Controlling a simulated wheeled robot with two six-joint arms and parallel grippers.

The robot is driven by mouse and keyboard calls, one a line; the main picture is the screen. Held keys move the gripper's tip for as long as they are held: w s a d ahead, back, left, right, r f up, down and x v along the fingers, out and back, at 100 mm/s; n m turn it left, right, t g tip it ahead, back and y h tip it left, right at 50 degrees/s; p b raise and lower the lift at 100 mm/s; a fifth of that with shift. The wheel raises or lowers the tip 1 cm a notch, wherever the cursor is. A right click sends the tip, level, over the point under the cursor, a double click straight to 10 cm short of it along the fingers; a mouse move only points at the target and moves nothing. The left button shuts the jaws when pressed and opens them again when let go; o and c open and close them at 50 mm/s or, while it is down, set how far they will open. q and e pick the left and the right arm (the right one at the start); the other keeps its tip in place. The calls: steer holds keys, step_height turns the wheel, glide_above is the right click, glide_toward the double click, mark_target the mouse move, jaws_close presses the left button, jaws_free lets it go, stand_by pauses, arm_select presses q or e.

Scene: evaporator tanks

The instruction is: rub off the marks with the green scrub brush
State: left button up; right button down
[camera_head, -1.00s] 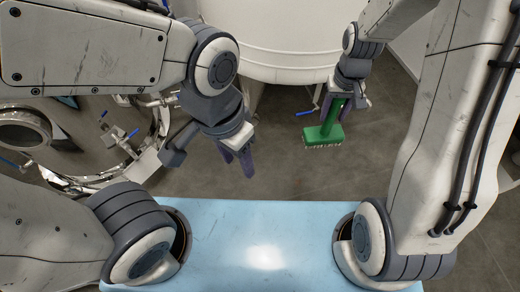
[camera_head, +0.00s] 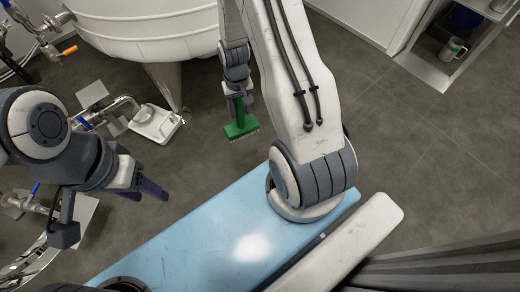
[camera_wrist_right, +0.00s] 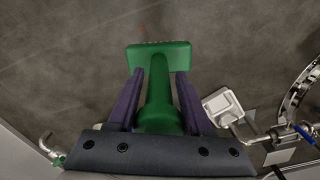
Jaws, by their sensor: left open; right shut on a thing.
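The green scrub brush (camera_head: 241,130) hangs from my right gripper (camera_head: 239,104) in the head view, above the grey floor and in front of a large pale tank (camera_head: 150,35). In the right wrist view, the purple fingers of the right gripper (camera_wrist_right: 160,73) are shut on the green handle. The brush's wide head (camera_wrist_right: 158,57) is beyond the fingertips, its bristles mostly hidden. My left gripper (camera_head: 146,191) is open and empty at the left. A faint reddish trace (camera_wrist_right: 141,28) shows on the floor in the wrist view; I cannot tell whether it is a mark.
A white square-footed fitting (camera_head: 157,123) and metal pipework stand below the tank at the left. More pipes and a curved metal rim are at the lower left. A metal shelf (camera_head: 425,68) holding a mug (camera_head: 452,48) is at the upper right. The floor before it is clear.

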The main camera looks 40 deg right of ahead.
steer(key=s+d+f+m+b, duration=0.1)
steer(key=d+f+b, duration=0.2)
steer(key=f+b, duration=0.5)
steer(key=s+d+f+m+b, duration=0.1)
steer(key=d+f+b, duration=0.3)
steer(key=f, duration=0.7)
steer(key=s+d+f+m+b, duration=0.1)
steer(key=s+d+f+b, duration=0.1)
steer(key=f+b, duration=0.65)
steer(key=a+r+p, duration=0.4)
steer(key=r+p, duration=0.4)
steer(key=p, duration=0.2)
steer(key=shift+w+r+n, duration=0.15)
steer(key=shift+n, duration=0.15)
